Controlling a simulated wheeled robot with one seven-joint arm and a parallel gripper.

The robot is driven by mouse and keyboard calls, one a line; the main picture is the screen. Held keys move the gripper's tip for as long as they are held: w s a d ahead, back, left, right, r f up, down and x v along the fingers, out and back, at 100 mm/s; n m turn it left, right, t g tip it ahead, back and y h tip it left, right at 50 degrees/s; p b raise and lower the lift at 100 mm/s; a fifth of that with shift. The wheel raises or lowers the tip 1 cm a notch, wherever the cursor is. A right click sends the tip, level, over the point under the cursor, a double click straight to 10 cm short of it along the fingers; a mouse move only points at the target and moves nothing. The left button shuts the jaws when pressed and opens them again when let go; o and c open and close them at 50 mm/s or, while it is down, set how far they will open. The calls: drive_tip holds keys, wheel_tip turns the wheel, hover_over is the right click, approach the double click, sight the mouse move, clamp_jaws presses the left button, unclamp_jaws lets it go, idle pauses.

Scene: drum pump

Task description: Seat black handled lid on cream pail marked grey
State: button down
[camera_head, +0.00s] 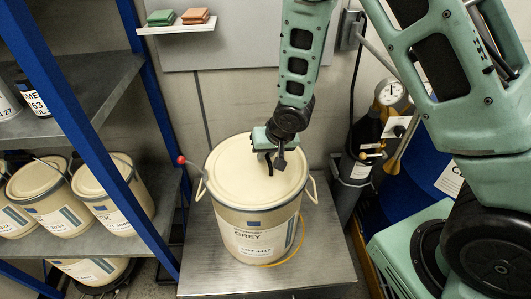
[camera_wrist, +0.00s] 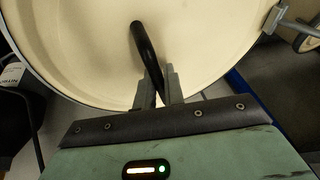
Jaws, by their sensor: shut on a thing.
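The cream pail (camera_head: 228,222) stands upright on a metal platform. Its front label reads GREY, and wire bail ears show at its sides. The round cream lid (camera_head: 240,178) covers the pail's top in the head view; I cannot tell whether its rim is fully down all round. My gripper (camera_head: 273,164) is over the lid, right of its middle. In the wrist view my gripper (camera_wrist: 160,88) is shut on the lid's black handle (camera_wrist: 143,42), a curved bar rising from the cream face. In the head view the handle is mostly hidden by the fingers.
The metal platform (camera_head: 335,270) is bare around the pail. A red-knobbed lever (camera_head: 181,159) stands at its left. A blue-framed shelf (camera_head: 85,90) with several pails is at left. A gas cylinder with a gauge (camera_head: 391,93) is at right. A small wall shelf (camera_head: 178,28) holds two blocks.

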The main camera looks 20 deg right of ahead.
drive_tip(key=shift+f, duration=0.25)
drive_tip(key=shift+r, duration=0.2)
drive_tip(key=shift+r+p, duration=0.5)
drive_tip(key=shift+f, duration=0.3)
idle(1.8)
drive_tip(key=shift+r, duration=0.35)
drive_tip(key=shift+r+p, duration=0.25)
drive_tip(key=shift+p, duration=0.1)
drive_tip(key=shift+f+b, duration=0.55)
drive_tip(key=shift+f, duration=0.15)
idle(0.7)
drive_tip(key=c, duration=1.8)
unclamp_jaws()
